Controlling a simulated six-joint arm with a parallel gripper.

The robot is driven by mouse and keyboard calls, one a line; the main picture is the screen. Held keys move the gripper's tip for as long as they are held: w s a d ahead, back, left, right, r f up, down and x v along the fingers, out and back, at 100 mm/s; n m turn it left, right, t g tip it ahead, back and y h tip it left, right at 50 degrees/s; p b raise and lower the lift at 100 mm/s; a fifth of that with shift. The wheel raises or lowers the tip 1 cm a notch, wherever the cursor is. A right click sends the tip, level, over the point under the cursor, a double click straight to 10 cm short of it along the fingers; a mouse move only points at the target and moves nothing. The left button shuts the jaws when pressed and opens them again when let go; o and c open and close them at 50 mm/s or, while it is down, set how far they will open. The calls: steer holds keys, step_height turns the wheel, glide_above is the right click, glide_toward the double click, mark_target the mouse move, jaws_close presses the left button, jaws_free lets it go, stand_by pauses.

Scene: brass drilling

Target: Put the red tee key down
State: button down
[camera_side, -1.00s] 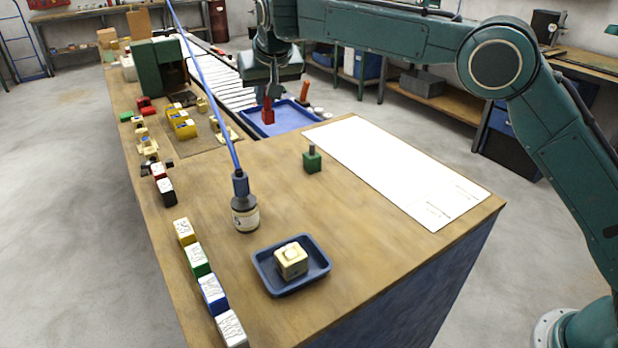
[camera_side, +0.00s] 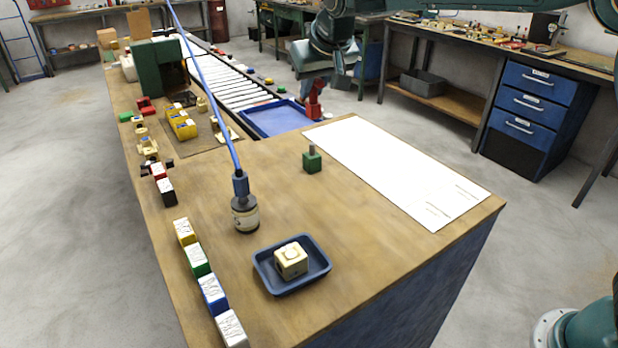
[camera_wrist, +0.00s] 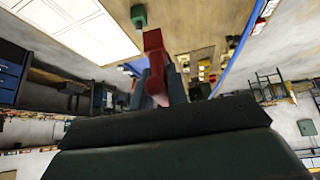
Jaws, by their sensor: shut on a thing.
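The red tee key (camera_side: 315,101) is between the fingers of my gripper (camera_side: 316,84) in the side view. It is at the right of the blue tray (camera_side: 262,124), near the bench's far right edge. In the wrist view the red tee key (camera_wrist: 153,47) sticks out from between the two fingers of my gripper (camera_wrist: 158,86), which are shut on it. I cannot tell whether the key touches anything beneath it. My gripper and the key hide part of the tray's right side.
A white sheet (camera_side: 390,170) covers the bench's right side. A green block with a peg (camera_side: 312,161) stands left of it. A bottle (camera_side: 245,213) with a blue hose and a small tray (camera_side: 262,277) holding a cream block stand nearer. The bench between them is clear.

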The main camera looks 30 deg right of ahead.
steer(key=s+d+f, duration=0.1)
steer(key=s+d, duration=0.1)
steer(key=s, duration=0.5)
steer(key=s+d+f+y, duration=0.1)
steer(key=s+d, duration=0.2)
steer(key=s, duration=0.4)
steer(key=shift+s+d+n, duration=0.25)
steer(key=shift+d+n, duration=0.05)
steer(key=shift+n, duration=0.1)
steer(key=shift+f, duration=0.15)
step_height(320, 180, down, 16)
steer(key=shift+f, duration=0.1)
steer(key=shift+f, duration=1.85)
steer(key=shift+f, duration=0.15)
steer(key=c, duration=1.4)
jaws_free()
steer(key=shift+o, duration=0.2)
